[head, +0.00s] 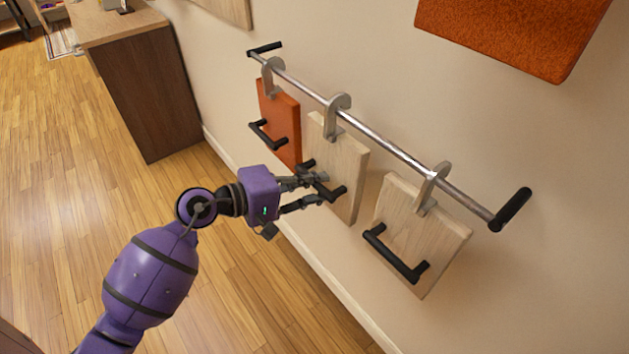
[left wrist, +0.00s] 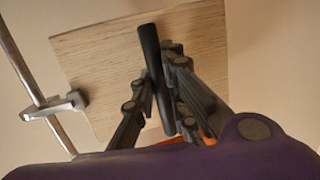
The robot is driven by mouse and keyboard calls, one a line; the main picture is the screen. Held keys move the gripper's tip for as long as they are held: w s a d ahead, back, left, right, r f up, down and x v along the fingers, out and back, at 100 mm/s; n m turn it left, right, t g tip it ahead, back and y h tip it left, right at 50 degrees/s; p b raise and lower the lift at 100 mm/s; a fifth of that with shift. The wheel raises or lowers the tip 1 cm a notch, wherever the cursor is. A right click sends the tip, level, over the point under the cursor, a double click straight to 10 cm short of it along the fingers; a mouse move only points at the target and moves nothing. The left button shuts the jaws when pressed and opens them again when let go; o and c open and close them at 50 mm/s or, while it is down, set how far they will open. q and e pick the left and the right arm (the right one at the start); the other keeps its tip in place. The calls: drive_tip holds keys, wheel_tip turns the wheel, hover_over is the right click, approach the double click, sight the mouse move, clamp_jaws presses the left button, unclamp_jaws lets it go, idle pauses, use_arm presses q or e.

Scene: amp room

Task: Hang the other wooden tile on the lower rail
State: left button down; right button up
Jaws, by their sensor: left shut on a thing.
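A metal rail (head: 389,147) with black ends is fixed to the wall. Three tiles are at it, each with a grey hook and a black handle: an orange tile (head: 281,118), a middle wooden tile (head: 350,165) and a right wooden tile (head: 440,233). The middle tile's hook (head: 337,104) appears over the rail. My left gripper (head: 322,188) is shut on the middle wooden tile's black handle. In the left wrist view that handle (left wrist: 150,55) lies between my fingers, in front of the wooden tile (left wrist: 100,60), with its hook (left wrist: 60,106) at the rail. My right gripper is out of view.
Above the rail, a large orange panel (head: 510,30) and a wooden one (head: 228,10) show in part on the wall. A brown cabinet (head: 152,85) stands at the upper left. The wooden floor (head: 60,190) is clear on the left.

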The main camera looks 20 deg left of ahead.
use_arm(q)
drive_tip(key=shift+f, duration=0.1)
idle(0.3)
drive_tip(key=c, duration=1.7)
unclamp_jaws()
drive_tip(key=shift+f, duration=0.1)
